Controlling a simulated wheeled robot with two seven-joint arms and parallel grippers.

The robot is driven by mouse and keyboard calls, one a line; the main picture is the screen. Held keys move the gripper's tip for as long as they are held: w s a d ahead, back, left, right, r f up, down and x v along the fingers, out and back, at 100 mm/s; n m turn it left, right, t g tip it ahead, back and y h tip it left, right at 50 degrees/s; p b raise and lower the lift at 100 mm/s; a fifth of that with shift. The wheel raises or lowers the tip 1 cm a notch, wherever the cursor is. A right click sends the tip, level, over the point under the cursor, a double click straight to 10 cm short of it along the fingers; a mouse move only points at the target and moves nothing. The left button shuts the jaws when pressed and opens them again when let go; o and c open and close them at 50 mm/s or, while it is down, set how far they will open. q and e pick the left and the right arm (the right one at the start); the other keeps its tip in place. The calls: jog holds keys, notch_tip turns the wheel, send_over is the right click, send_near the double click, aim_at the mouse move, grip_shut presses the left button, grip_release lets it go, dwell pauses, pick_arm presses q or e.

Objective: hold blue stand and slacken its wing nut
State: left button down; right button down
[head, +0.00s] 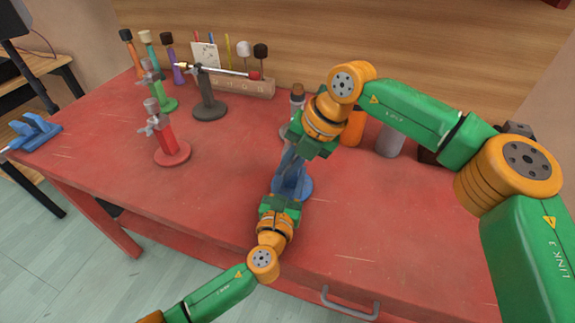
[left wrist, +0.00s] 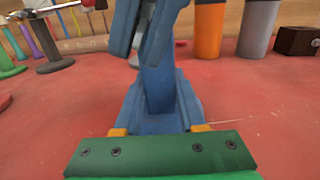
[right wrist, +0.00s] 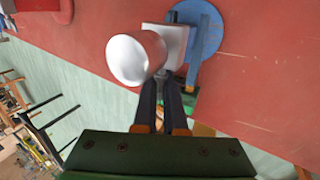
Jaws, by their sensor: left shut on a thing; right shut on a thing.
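The blue stand (head: 303,188) stands upright on the red table, its round base showing below my grippers in the head view. My left gripper (head: 287,182) is shut on its post low down; the blue post (left wrist: 158,85) fills the middle of the left wrist view. My right gripper (head: 296,152) comes from above and is shut at the stand's clamp. In the right wrist view its dark fingers (right wrist: 169,82) meet beside the pale clamp block (right wrist: 165,42) and silver cylinder (right wrist: 137,58). The wing nut between the fingertips is mostly hidden. The blue base (right wrist: 205,30) shows behind.
Orange (left wrist: 208,30) and grey cylinders (left wrist: 258,28) stand behind. A wooden mallet rack (head: 250,88) is at the back.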

jog(key=shift+s, duration=0.1)
jog(key=c, duration=1)
grip_release()
jog(key=v, duration=1.2)
pick_arm(q)
jog(key=shift+c, duration=2)
grip_release()
